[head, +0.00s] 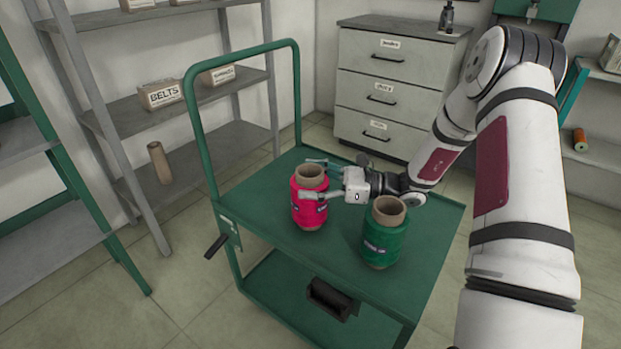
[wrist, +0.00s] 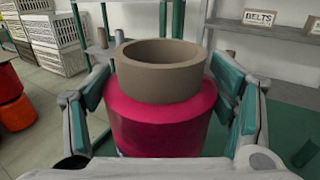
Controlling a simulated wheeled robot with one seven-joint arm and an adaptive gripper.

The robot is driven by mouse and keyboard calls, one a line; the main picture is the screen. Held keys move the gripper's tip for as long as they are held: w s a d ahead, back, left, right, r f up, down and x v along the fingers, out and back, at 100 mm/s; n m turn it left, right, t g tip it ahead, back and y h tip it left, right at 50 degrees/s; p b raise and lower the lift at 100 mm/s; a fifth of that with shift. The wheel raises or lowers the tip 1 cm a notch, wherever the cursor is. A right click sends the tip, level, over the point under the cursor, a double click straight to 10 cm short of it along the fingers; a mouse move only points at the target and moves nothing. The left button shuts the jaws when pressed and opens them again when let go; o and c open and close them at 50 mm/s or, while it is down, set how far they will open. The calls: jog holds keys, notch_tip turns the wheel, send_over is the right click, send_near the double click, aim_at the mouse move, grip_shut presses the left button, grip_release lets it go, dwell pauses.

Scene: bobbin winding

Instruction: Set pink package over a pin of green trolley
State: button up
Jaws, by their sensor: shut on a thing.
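The pink package (head: 309,205), a spool of pink thread on a brown tube, is upright at the green trolley (head: 257,203), over its top deck toward the handle side. In the wrist view the pink package (wrist: 165,125) fills the middle, its open tube end up. My gripper (head: 318,178) reaches in from the right, with one finger on each side of the package, shut on it. The wrist view shows both fingers (wrist: 168,105) flanking it. I cannot tell whether its base touches the deck. Any pin under it is hidden.
A green package (head: 384,232) stands upright on the trolley, right of the pink one and near my wrist. The trolley's tall handle (head: 190,120) rises at the left. Shelves with a belts box (head: 160,94) and a drawer cabinet (head: 385,85) stand behind.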

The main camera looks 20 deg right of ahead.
dwell(0.3)
jog(key=o, duration=1.9)
jog(key=shift+r, duration=0.1)
jog(key=shift+o, duration=0.2)
